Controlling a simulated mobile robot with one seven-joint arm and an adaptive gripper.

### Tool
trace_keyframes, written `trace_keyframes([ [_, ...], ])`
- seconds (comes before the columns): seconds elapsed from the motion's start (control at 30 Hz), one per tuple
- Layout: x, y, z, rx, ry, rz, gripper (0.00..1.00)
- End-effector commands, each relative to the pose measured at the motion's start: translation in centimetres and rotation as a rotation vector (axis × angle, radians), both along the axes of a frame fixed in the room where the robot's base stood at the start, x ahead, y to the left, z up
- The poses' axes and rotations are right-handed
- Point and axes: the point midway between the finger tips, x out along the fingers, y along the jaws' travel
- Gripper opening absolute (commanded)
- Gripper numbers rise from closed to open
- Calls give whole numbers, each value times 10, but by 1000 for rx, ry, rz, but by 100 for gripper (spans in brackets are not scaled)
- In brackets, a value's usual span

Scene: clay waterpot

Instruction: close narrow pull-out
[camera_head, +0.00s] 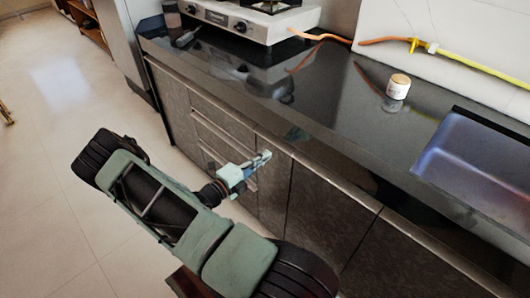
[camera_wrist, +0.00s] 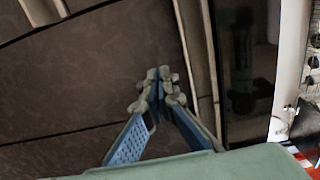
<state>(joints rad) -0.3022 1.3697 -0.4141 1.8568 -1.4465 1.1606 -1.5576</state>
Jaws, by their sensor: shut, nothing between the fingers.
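The narrow pull-out appears to be the slim dark brown front (camera_head: 273,184) in the lower cabinets, between the stacked drawers and the wider doors. Its front also seems to fill the left of the wrist view (camera_wrist: 95,70), with a dark mottled surface. It looks about level with its neighbours; I cannot tell whether a small gap stays open. My gripper (camera_head: 264,157) is shut and empty, its tips close to the upper part of this front. In the wrist view the fingertips (camera_wrist: 160,88) meet over the panel near its top edge. I cannot tell whether they touch it.
A black glossy countertop (camera_head: 330,100) runs above the fronts, with a stove (camera_head: 250,18), a small jar (camera_head: 397,88) and a sink (camera_head: 480,165) on or in it. Drawers (camera_head: 220,125) lie to the left. The tiled floor (camera_head: 60,200) at left is clear.

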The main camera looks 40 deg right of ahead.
Motion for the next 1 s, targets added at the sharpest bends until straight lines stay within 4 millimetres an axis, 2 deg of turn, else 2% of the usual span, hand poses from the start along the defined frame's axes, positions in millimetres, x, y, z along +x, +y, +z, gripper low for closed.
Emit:
trace_keyframes([
  [0.2, -5, 49, 1, 0, 0, 2, 0],
  [0.4, -8, 86, 0, 1, 0, 1, 0],
  [0.6, -10, 103, 0, 1, 2, -1, 0],
  [0.83, -10, 105, 1, 1, -6, -5, 0],
  [0.93, -8, 105, 12, 18, -64, -29, 0],
  [1.0, -5, 107, 27, 41, -151, -66, 0],
])
